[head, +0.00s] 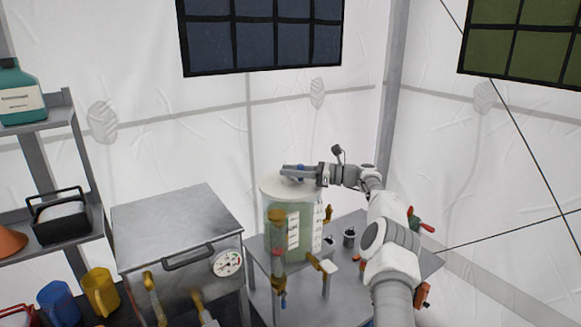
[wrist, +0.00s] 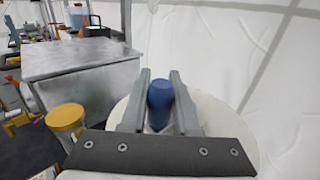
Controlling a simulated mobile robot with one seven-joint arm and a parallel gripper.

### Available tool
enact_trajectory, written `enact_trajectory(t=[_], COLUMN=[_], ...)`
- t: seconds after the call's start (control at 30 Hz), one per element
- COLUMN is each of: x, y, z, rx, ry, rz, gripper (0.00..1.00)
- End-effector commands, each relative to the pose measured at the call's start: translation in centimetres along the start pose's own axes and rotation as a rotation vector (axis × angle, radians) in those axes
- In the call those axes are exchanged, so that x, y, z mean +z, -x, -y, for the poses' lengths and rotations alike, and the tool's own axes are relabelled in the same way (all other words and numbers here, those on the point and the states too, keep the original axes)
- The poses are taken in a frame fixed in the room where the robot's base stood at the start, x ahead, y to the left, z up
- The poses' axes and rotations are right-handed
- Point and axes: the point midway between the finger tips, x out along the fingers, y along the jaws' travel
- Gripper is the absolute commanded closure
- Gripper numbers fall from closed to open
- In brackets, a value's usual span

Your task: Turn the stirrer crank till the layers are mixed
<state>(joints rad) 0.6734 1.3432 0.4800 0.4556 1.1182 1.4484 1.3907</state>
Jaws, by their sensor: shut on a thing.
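A clear tank (head: 276,240) of pale green contents stands on a grey table, with a white round lid (head: 275,189) on top. The lid also shows below my fingers in the wrist view (wrist: 217,122). My gripper (head: 291,172) is over the lid, reaching in from the right. Its two fingers (wrist: 160,76) are shut on the blue crank knob (wrist: 160,104), which stands between them. In the head view only a bit of the blue knob (head: 300,169) shows. The crank arm is hidden, and I cannot make out separate layers in the tank.
A metal box with a dial (head: 178,225) stands left of the tank. Brass valves (head: 277,218) and pipes are at the tank's front. A yellow mug (head: 101,292) and blue mug (head: 57,302) are at lower left. White tent wall lies behind.

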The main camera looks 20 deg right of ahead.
Motion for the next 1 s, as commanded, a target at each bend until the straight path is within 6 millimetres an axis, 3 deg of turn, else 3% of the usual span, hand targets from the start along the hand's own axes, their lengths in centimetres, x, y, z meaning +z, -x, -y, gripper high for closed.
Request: enact_trajectory(t=[0.37,0.4,0.57,1.0], x=[-0.27,-0.27,-0.18,-0.03], y=[-0.07,-0.07,-0.05,-0.06], z=[-0.05,-0.05,-0.03,-0.06], rx=[0.003,0.003,0.002,0.002], ry=[-0.003,-0.003,-0.002,-0.001], rz=[-0.002,-0.002,-0.001,0.000], gripper=[1.00,0.68,0.41,0.41])
